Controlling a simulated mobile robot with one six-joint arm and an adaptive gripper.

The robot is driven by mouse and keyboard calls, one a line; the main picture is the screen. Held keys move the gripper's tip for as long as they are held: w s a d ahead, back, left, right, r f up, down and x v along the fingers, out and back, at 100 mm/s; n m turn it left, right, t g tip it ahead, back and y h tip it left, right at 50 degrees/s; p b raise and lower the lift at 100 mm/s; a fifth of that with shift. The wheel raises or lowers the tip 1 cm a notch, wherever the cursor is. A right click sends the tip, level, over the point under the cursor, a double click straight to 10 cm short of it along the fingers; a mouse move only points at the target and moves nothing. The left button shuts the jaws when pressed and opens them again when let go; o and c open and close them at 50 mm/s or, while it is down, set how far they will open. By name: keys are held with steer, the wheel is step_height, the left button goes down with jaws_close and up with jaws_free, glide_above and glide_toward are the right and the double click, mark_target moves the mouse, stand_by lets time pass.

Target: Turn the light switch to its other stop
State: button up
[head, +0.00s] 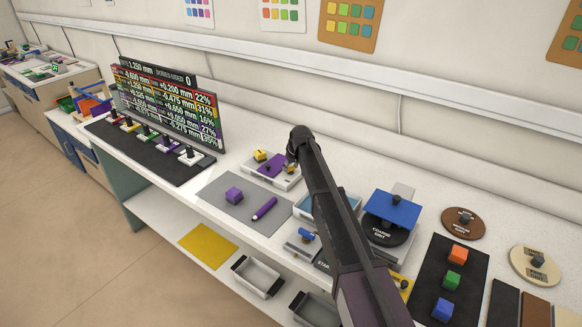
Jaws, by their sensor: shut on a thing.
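A low white unit (287,183) stands on the bench near the middle, with a purple part (271,166) and a yellow block (260,155) on its left. My gripper (291,165) is at the right end of this unit, shut on a small yellow part (291,170). My own arm and the small size hide most of the jaws and this part. I cannot tell for sure which part is the light switch, or which stop it is at.
A grey mat (222,206) with a purple cube (234,195) and a purple cylinder (265,208) lies in front. A display board (165,105) stands at left. A blue-handled fixture (306,235) is near the front edge.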

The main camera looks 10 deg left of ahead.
steer(key=m+h, duration=0.1)
steer(key=m, duration=0.2)
steer(key=m+t+h, duration=0.1)
steer(key=m, duration=0.2)
steer(key=shift+a, duration=0.1)
steer(key=m+h, duration=0.1)
steer(key=m, duration=0.2)
steer(key=m+h, duration=0.1)
steer(key=m, duration=0.2)
steer(key=shift+m+h, duration=0.3)
steer(key=shift+h, duration=0.1)
steer(key=o, duration=1.1)
steer(key=shift+o, duration=0.2)
